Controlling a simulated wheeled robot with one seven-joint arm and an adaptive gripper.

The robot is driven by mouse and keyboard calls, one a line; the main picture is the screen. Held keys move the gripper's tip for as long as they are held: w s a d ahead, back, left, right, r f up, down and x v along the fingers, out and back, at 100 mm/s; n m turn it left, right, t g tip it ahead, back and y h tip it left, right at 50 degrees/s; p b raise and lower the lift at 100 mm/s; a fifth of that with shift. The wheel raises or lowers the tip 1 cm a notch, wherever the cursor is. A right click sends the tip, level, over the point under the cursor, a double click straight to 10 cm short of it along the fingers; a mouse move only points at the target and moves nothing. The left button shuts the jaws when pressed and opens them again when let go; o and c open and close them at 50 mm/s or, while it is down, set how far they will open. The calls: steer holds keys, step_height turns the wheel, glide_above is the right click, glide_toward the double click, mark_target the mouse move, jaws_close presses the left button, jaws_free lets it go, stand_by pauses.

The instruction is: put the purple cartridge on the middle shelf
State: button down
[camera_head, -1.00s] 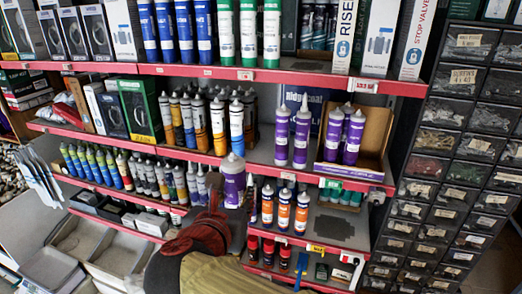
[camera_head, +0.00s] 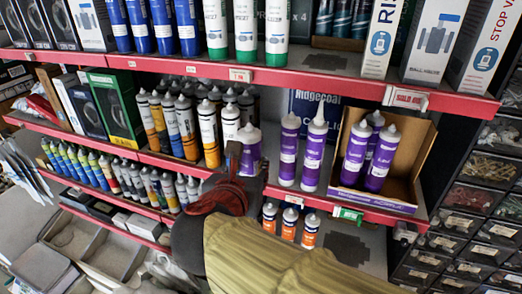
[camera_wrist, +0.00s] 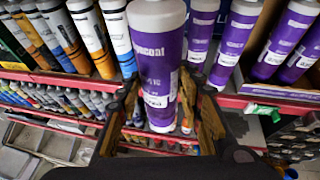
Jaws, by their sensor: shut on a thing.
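The held purple cartridge (camera_head: 249,152) has a white top and a white label. My gripper (camera_head: 232,168) is shut on it and holds it upright in front of the middle shelf's red edge (camera_head: 270,190). In the wrist view the cartridge (camera_wrist: 160,70) stands between the two fingers (camera_wrist: 162,115), close to the camera. To its right on the middle shelf stand two purple cartridges (camera_head: 288,150) (camera_head: 314,155), with more purple ones (camera_head: 381,158) in an open cardboard box (camera_head: 415,165). I cannot tell whether the held cartridge touches the shelf.
White and orange-yellow cartridges (camera_head: 208,135) stand just left of the held one. A blue Ridgecoat box (camera_head: 312,105) is behind. The upper shelf's red edge (camera_head: 280,76) runs above. Orange-and-white cartridges (camera_head: 289,222) stand on the shelf below.

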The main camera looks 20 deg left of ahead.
steer(key=w+r+p+x, duration=0.1)
steer(key=r+p+x, duration=0.1)
steer(key=x, duration=1.3)
steer(key=shift+r+p, duration=0.25)
steer(key=shift+p, duration=0.6)
steer(key=shift+a, duration=0.1)
steer(key=shift+f, duration=0.15)
steer(key=c, duration=1.2)
jaws_free()
steer(key=shift+f, duration=0.1)
